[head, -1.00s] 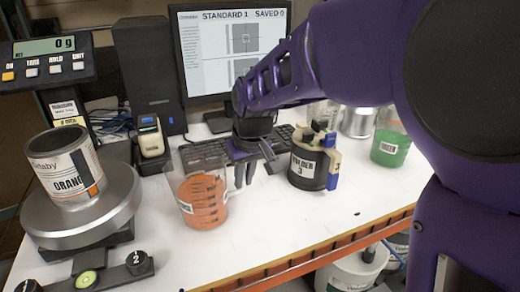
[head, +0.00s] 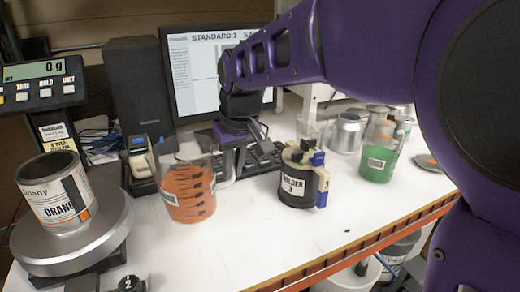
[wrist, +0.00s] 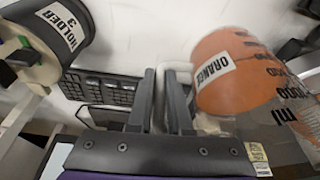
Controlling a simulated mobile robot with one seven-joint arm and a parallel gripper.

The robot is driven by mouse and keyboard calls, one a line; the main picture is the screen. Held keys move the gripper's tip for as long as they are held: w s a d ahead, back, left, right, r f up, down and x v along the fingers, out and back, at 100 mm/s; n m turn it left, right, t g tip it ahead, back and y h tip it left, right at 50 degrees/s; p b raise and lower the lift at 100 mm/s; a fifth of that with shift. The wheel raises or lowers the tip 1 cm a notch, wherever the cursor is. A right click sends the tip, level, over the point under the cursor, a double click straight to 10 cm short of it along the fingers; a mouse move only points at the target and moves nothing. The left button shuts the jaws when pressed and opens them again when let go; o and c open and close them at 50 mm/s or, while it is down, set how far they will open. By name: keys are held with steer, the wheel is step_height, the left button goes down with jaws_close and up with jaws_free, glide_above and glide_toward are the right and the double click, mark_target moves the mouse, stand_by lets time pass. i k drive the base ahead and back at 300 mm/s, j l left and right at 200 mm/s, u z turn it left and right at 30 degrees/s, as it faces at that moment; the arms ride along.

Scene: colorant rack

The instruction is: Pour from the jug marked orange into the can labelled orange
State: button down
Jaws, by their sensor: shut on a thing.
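The jug marked orange (head: 188,192), clear with orange liquid and black graduations, is upright in the head view, right of the scale. It seems slightly above the white bench; the gap is hard to judge. Its orange label (wrist: 214,68) shows in the wrist view. My gripper (head: 232,165) is at the jug's right side, shut on its pale handle (wrist: 160,95), which shows between my fingers in the wrist view. The can labelled orange (head: 56,195) stands open-topped and upright on the round scale plate (head: 100,235) at the left. Its inside looks dark.
A black holder marked 3 (head: 298,187) stands right of my gripper. A green jug (head: 378,163) and metal cans (head: 348,132) are farther right. A keyboard (head: 262,163) and monitor (head: 195,75) are behind. A small device (head: 141,160) stands between scale and jug. The front bench is mostly clear.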

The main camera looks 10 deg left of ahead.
mark_target(56, 185)
steer(key=k, duration=1)
